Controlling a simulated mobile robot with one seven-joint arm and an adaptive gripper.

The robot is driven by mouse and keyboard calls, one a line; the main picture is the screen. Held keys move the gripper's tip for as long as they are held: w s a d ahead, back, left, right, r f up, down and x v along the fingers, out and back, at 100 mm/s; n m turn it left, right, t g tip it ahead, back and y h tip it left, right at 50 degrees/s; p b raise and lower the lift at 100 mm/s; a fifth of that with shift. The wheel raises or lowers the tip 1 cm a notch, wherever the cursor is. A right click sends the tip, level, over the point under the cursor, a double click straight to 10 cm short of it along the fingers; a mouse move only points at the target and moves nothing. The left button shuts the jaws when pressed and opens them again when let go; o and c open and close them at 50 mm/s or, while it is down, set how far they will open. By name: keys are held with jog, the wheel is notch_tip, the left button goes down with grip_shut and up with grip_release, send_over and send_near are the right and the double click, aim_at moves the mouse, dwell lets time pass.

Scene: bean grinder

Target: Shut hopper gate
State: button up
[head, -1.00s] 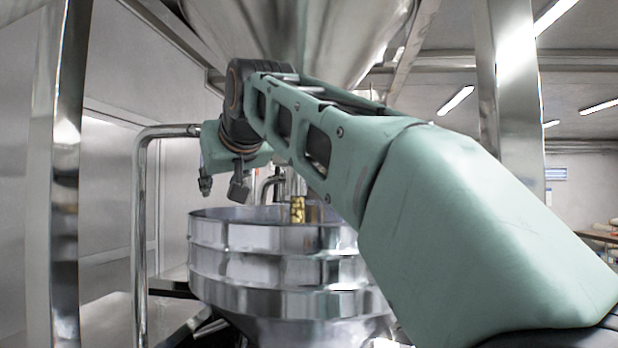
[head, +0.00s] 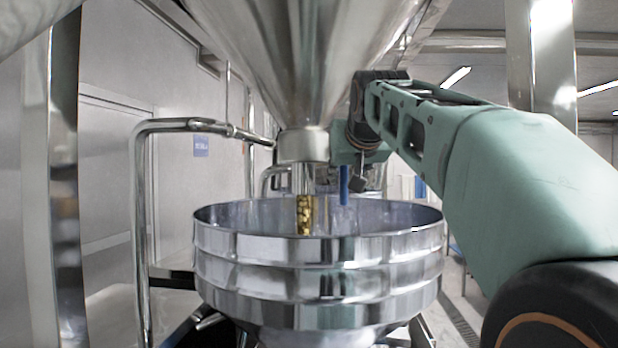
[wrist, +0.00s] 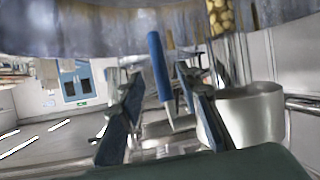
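The steel hopper (head: 300,60) hangs as a cone in the head view, narrowing to an outlet collar (head: 303,145). The collar also shows in the upside-down wrist view (wrist: 250,112). A blue handle (head: 344,185), seemingly the gate's lever, hangs just right of the outlet. In the wrist view the blue handle (wrist: 158,65) stands between my gripper's two fingers (wrist: 160,85), with gaps on both sides. My gripper is open. In the head view my gripper (head: 357,178) is small and partly hidden, close to the handle.
A round steel bowl (head: 320,250) stands below the outlet. Golden beans (head: 304,215) show in a column between outlet and bowl. A bent steel pipe (head: 142,220) is at the left, and steel posts (head: 64,200) flank the machine. Open floor lies at the right.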

aim_at(345, 179)
jog(key=p+x, duration=0.1)
jog(key=x, duration=0.4)
jog(key=shift+w, duration=0.3)
grip_shut()
